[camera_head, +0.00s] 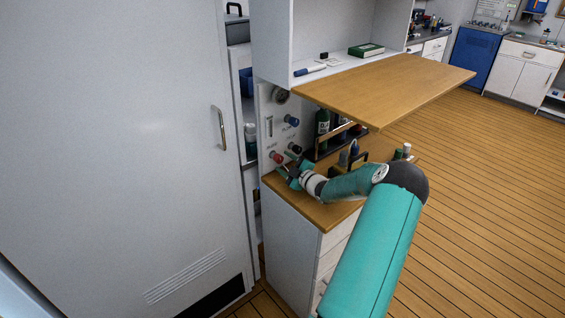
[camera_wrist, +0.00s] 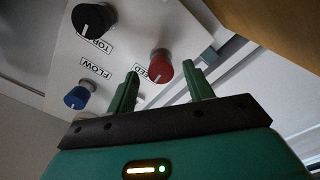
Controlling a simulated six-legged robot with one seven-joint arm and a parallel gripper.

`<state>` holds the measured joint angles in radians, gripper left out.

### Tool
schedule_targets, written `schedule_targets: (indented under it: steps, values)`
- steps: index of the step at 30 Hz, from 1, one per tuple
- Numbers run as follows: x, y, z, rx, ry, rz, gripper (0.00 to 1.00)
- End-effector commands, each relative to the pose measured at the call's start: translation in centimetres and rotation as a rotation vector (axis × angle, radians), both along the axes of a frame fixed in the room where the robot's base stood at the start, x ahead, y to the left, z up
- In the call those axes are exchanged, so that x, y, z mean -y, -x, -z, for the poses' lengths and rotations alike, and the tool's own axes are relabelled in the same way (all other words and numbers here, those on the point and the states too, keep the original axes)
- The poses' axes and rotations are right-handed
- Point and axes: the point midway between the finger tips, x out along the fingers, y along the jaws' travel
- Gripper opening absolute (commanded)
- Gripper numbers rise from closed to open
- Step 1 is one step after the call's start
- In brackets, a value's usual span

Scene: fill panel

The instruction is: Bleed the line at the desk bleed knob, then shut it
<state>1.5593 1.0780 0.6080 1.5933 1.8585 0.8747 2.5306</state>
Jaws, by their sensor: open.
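The red bleed knob (camera_head: 277,157) is on the white panel (camera_head: 268,105) at the left end of the desk. In the wrist view the red knob (camera_wrist: 159,64) has a white pointer line and a partly hidden label ending in "EED". My gripper (camera_head: 285,174) is close to the panel, just below and right of the red knob. In the wrist view its two green fingers (camera_wrist: 162,72) are open, with the knob showing in the gap between their tips. I see no finger closed on it, and cannot tell whether either finger touches it.
A black knob (camera_wrist: 94,20) and a blue knob (camera_wrist: 77,97) labelled FLOW share the panel. A gauge (camera_head: 281,96) sits above them. A wooden shelf (camera_head: 385,88) overhangs the desk (camera_head: 330,212). Bottles (camera_head: 322,122) in a rack stand right of the panel.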

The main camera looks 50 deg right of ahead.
Motion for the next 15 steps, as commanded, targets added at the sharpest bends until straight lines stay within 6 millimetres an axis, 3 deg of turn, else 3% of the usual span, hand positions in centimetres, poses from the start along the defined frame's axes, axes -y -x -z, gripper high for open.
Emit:
schedule_targets:
  steps: [9,15]
  values:
    - [-1.5,7.0,0.0,-0.001,-0.001,0.003,0.52]
    - [-2.3,10.2,0.0,0.0,-0.001,0.001,0.52]
